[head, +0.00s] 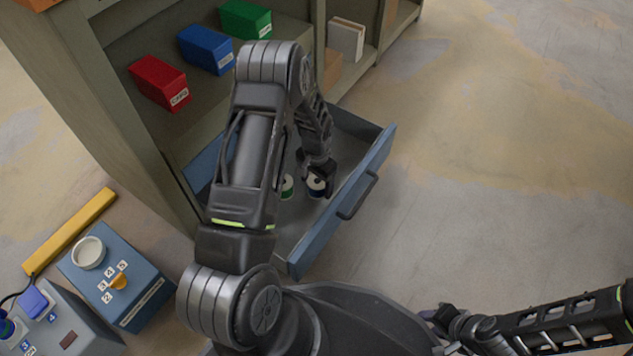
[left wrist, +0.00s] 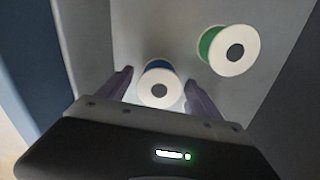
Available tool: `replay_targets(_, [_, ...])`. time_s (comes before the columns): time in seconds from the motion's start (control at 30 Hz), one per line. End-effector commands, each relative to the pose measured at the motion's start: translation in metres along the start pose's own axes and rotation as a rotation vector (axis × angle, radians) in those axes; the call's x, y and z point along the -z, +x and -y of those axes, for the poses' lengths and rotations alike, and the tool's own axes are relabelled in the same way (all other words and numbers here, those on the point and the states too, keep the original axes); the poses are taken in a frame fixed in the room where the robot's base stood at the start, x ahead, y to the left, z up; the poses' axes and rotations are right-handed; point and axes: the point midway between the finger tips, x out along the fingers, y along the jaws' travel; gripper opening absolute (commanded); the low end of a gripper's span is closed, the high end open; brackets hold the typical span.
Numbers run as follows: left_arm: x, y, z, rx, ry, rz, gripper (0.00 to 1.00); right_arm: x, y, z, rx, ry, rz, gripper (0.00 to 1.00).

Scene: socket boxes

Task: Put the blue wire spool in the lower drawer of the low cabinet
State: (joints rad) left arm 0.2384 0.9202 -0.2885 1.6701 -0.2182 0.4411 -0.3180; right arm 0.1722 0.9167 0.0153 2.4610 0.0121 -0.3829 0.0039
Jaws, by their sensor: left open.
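The lower drawer (head: 362,178) of the low cabinet (head: 130,135) is pulled open. The blue wire spool (left wrist: 159,88), with white end discs and a dark centre, is inside it and appears to rest on the drawer floor. It also shows in the head view (head: 316,187), partly hidden by my left gripper. My left gripper (head: 319,179) reaches down into the drawer. Its open fingers (left wrist: 157,88) stand on either side of the blue spool, with gaps visible. My right gripper (head: 441,320) is at the lower right, away from the cabinet; its jaws are unclear.
A green wire spool (left wrist: 230,48) lies in the drawer beside the blue one. Red (head: 160,82), blue (head: 206,49) and green (head: 246,19) boxes stand on the shelf above. A blue switch box (head: 120,275) is on the left. The floor right of the drawer is clear.

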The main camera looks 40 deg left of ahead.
Motion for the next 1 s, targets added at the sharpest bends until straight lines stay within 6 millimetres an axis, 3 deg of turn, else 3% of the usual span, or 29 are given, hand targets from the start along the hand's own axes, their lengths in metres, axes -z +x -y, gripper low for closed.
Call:
replay_targets(0.17, [0.000,-0.002,0.000,0.000,0.000,0.000,0.74,0.000,-0.001,0.000,0.000,0.000,0.000,0.36])
replay_targets(0.33, [0.000,-0.016,0.000,0.000,0.000,-0.001,0.74,-0.001,-0.008,0.003,-0.001,0.000,0.001,0.36])
replay_targets(0.8, [0.000,-0.106,0.000,0.000,-0.001,-0.001,0.74,-0.005,-0.047,0.017,-0.007,-0.004,0.011,0.36])
replay_targets(1.0, [0.000,-0.122,0.000,0.000,0.000,0.000,0.74,-0.005,-0.053,0.018,-0.006,-0.005,0.015,0.36])
